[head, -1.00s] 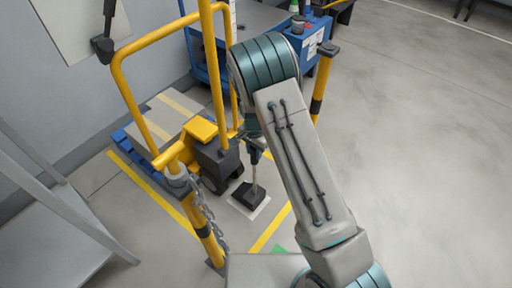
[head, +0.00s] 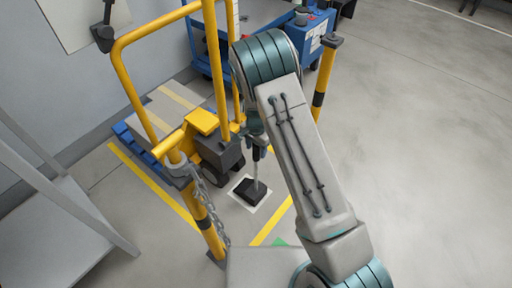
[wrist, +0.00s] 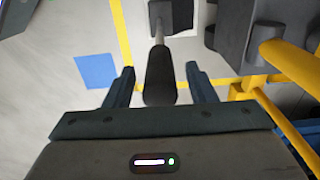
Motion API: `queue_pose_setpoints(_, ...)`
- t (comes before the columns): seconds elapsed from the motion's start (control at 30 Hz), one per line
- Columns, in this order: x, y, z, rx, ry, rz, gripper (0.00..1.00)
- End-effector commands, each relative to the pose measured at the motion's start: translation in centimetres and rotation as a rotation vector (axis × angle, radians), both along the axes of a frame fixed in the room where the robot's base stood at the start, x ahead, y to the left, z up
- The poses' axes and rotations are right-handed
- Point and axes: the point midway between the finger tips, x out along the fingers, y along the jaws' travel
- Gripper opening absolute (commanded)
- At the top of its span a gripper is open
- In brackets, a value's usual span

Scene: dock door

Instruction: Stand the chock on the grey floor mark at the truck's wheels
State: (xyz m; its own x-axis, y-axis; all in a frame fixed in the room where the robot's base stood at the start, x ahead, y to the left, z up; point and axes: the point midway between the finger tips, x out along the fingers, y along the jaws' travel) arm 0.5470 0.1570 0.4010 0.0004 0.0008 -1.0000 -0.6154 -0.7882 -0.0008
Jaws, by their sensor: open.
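The black chock (head: 251,191) sits on the pale grey floor mark (head: 237,196), with a border of the mark showing around it. Its thin handle rises toward my gripper (head: 259,142). In the wrist view my gripper (wrist: 160,85) is open, with the chock's dark handle grip (wrist: 160,75) standing between the two fingers and a gap on each side. The chock's base also shows at the top of the wrist view (wrist: 172,14). The truck's dark wheels (head: 222,172) are just behind and left of the chock. Contact between chock and wheel cannot be told.
The yellow truck (head: 202,122) and its rails stand left of my arm. A yellow post with a chain (head: 209,222) is in front. Yellow floor lines (head: 271,220) flank the mark. A blue cart (head: 312,35) is behind. Open floor lies right.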

Motion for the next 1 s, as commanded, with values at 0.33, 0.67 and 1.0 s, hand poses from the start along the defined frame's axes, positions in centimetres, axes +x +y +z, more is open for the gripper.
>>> queue_pose_setpoints(0.33,0.1,0.0,5.8,0.001,-0.003,0.001,0.51)
queue_pose_setpoints(0.67,0.0,0.0,11.5,0.0,-0.001,0.001,0.51)
queue_pose_setpoints(1.0,-0.2,-0.4,13.0,0.006,-0.001,0.007,0.51)
